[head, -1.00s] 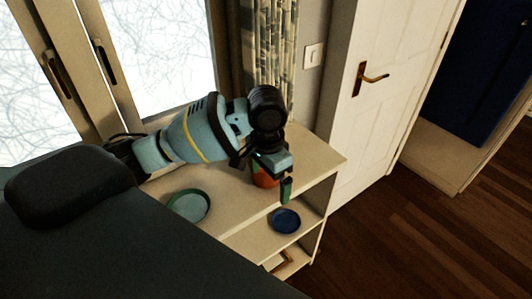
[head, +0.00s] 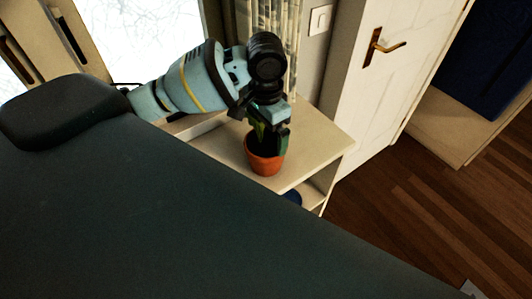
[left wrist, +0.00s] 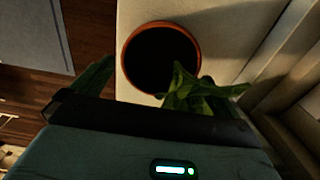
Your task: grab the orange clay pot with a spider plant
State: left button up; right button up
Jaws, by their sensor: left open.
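The orange clay pot (head: 265,161) stands upright on top of the pale shelf unit (head: 316,150), near its front edge. Its green plant (head: 257,132) is partly hidden behind my left gripper (head: 272,138). The gripper is open, at the plant and above the pot's rim, and does not hold the pot. In the left wrist view the pot's round rim and dark soil (left wrist: 158,58) show beyond the gripper, with green leaves (left wrist: 200,97) at its right edge. Whether the fingers touch the leaves I cannot tell. My right gripper is out of view.
A dark blue dish (head: 293,197) shows partly on the lower shelf. A window (head: 140,40) and a curtain (head: 275,20) are behind the shelf. A white door (head: 385,80) stands at the right. Open wooden floor (head: 400,220) lies in front of it.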

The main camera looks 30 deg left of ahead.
aim_at(266, 148)
pick_arm(q)
jog(key=shift+w+a+f, duration=0.1)
jog(key=shift+f, duration=0.7)
notch_tip(266, 148, down, 5)
jog(key=shift+f, duration=0.1)
jog(key=c, duration=1.2)
jog(key=shift+r, duration=0.25)
notch_tip(266, 148, up, 4)
jog(key=shift+w+f, duration=0.1)
jog(key=shift+f, duration=0.05)
jog(key=s+d, duration=0.1)
jog(key=s, duration=0.4)
jog(key=s+d, duration=0.2)
jog(key=s, duration=0.3)
jog(key=s+d+r, duration=0.1)
jog(key=s, duration=0.4)
jog(key=shift+s+d, duration=0.2)
jog(key=shift+s, duration=0.1)
jog(key=shift+w, duration=0.1)
